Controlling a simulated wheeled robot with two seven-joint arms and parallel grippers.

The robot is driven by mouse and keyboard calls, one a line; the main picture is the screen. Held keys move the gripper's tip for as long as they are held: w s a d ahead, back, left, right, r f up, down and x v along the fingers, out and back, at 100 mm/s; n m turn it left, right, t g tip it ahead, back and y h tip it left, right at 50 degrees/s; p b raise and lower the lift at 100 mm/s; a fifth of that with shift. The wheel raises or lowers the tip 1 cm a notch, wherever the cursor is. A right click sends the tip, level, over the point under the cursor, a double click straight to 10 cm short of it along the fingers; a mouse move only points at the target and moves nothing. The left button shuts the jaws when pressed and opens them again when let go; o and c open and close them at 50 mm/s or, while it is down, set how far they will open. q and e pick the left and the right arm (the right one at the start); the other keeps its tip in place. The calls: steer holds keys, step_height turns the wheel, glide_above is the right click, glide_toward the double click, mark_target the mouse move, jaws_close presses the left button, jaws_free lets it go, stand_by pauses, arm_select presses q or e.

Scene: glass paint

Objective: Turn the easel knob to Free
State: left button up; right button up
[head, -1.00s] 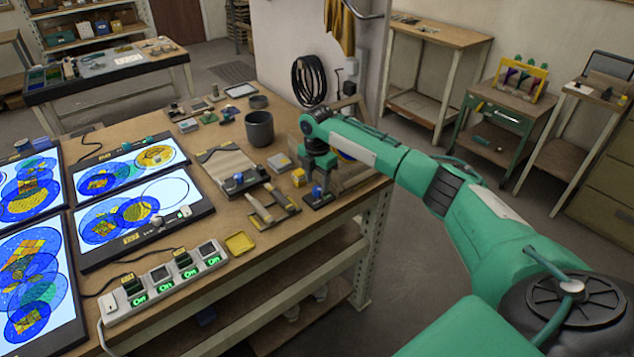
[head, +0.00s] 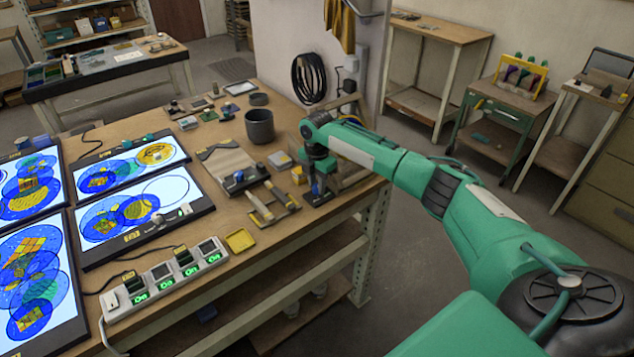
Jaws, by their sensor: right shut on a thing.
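My green right arm reaches in from the right, and its dark gripper (head: 319,180) points down at the right edge of the workbench. My left gripper is not in view.
On the workbench (head: 225,209), a dark grey cup (head: 259,126) stands behind the gripper. A board with another blue knob (head: 239,176) and wooden pieces (head: 262,208) lie to the left. A power strip (head: 165,276) and lit panels (head: 138,209) are further left.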

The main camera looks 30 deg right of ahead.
mark_target(317, 186)
steer(key=shift+r+m+p, duration=0.25)
steer(key=shift+m+p, duration=0.75)
steer(key=shift+p, duration=0.25)
steer(key=m+p, duration=0.3)
steer(key=shift+m, duration=0.3)
steer(key=m+p, duration=0.3)
steer(key=shift+f, duration=0.1)
steer(key=shift+f+m+p, duration=0.1)
steer(key=shift+m+p, duration=0.7)
steer(key=shift+m, duration=0.8)
steer(key=o, duration=1)
step_height(317, 186, up, 14)
steer(key=b, duration=0.3)
steer(key=shift+f, duration=0.1)
